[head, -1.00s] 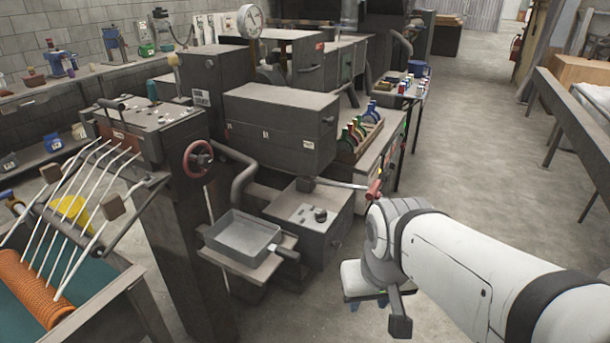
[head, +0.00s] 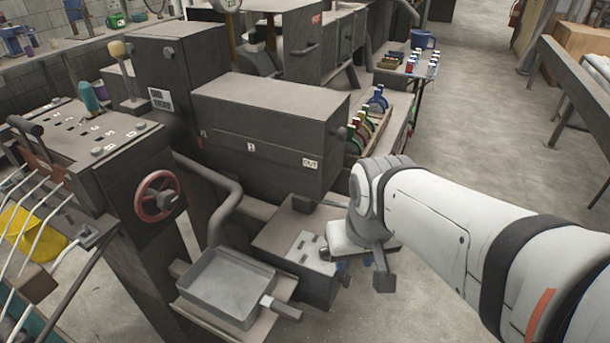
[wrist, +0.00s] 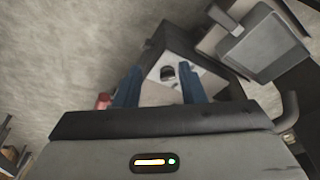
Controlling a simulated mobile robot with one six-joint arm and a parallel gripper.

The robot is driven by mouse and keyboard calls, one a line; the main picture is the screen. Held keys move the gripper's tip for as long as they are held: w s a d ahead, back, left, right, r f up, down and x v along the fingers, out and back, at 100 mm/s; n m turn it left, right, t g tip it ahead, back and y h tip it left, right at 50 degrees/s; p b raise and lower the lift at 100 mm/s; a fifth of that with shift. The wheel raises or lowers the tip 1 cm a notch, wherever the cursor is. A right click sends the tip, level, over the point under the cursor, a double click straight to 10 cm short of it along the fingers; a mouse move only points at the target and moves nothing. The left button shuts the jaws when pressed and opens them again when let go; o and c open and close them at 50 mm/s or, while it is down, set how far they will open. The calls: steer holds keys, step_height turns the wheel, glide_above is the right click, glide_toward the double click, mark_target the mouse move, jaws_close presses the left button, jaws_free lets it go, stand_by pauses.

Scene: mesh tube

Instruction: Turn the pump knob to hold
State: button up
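The pump knob (wrist: 167,73) is a small dark knob on a pale plate on top of a grey box. In the wrist view it lies between and beyond my gripper's two blue fingers (wrist: 161,85), which are spread apart with nothing held. In the head view the box (head: 275,238) stands low beside the machine. My gripper (head: 338,268) is over its right side, with the fingers mostly hidden under the wrist. I cannot make out the knob clearly in the head view, nor whether a finger touches it.
A grey tray (head: 228,285) with a handle sits left of the box, and also shows in the wrist view (wrist: 262,45). A bent pipe (head: 222,215) and a red handwheel (head: 157,196) are further left. A red handle end (wrist: 103,100) is beside the left finger. Open floor lies right.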

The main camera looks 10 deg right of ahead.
steer(key=shift+o, duration=0.7)
steer(key=shift+a, duration=0.15)
steer(key=shift+o, duration=0.8)
steer(key=shift+w, duration=0.35)
steer(key=shift+o, duration=0.7)
steer(key=shift+n+g, duration=0.6)
steer(key=shift+n, duration=0.1)
steer(key=w, duration=0.4)
steer(key=w+f, duration=0.1)
steer(key=shift+w+a+p, duration=0.3)
steer(key=shift+w+p, duration=0.1)
steer(key=shift+n+g, duration=0.7)
steer(key=shift+n, duration=0.1)
steer(key=w+f, duration=0.1)
steer(key=w, duration=0.1)
steer(key=w+f, duration=0.2)
steer(key=w, duration=0.1)
steer(key=w+f, duration=0.1)
steer(key=w, duration=0.1)
steer(key=shift+w+f+p, duration=0.3)
steer(key=shift+w+p, duration=0.05)
steer(key=shift+w+f, duration=0.2)
steer(key=shift+f, duration=0.1)
step_height(320, 180, down, 8)
steer(key=shift+r, duration=0.25)
steer(key=shift+c, duration=0.4)
steer(key=c, duration=0.9)
